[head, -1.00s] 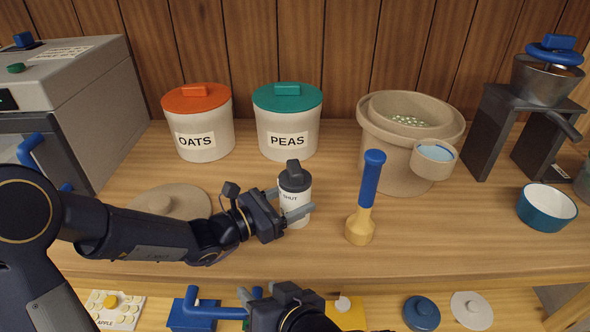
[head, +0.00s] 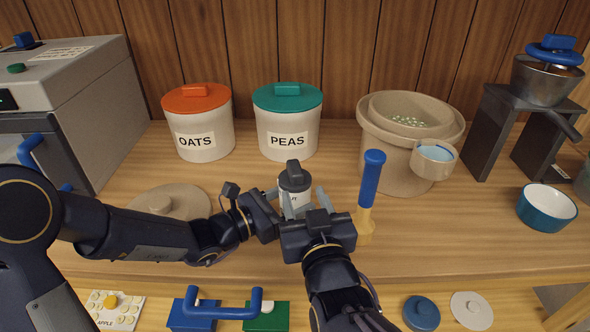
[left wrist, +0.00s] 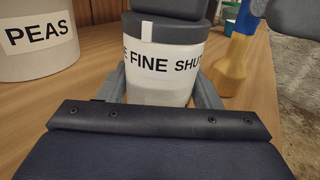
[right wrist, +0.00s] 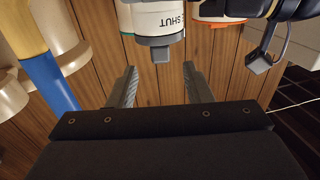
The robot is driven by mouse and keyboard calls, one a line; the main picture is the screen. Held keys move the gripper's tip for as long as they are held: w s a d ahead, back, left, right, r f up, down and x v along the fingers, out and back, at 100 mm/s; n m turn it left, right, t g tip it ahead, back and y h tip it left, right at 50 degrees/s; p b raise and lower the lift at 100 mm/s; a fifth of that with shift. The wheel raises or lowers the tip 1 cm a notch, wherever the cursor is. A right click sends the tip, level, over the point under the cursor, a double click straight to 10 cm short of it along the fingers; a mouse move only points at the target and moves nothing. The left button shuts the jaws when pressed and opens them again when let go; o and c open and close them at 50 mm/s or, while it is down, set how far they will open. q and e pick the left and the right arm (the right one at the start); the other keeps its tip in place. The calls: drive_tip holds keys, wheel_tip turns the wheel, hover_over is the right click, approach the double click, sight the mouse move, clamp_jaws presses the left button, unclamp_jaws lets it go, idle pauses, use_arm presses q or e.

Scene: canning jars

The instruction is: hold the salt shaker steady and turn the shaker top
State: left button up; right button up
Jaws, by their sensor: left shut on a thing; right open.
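The salt shaker stands upright on the wooden counter, with a white body (left wrist: 158,83) and a dark grey top (head: 294,177). Its label shows "FINE" and "SHUT" in the left wrist view. My left gripper (head: 281,203) is shut on the shaker's body from the left, one finger on each side. My right gripper (head: 305,204) is open and empty, just in front of the shaker, and hides part of its body in the head view. In the right wrist view the top (right wrist: 157,45) shows beyond the open fingers (right wrist: 158,86), apart from them.
A blue-handled masher (head: 370,185) stands close to the right of my right gripper. OATS (head: 203,135) and PEAS (head: 286,135) canisters stand behind. A beige pot (head: 377,158) stands back right. A flat beige lid (head: 190,199) lies behind my left arm.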

sight(299, 180)
drive_tip(key=x, duration=0.9)
drive_tip(key=shift+c, duration=0.2)
drive_tip(key=shift+d, duration=0.1)
drive_tip(key=c, duration=0.9)
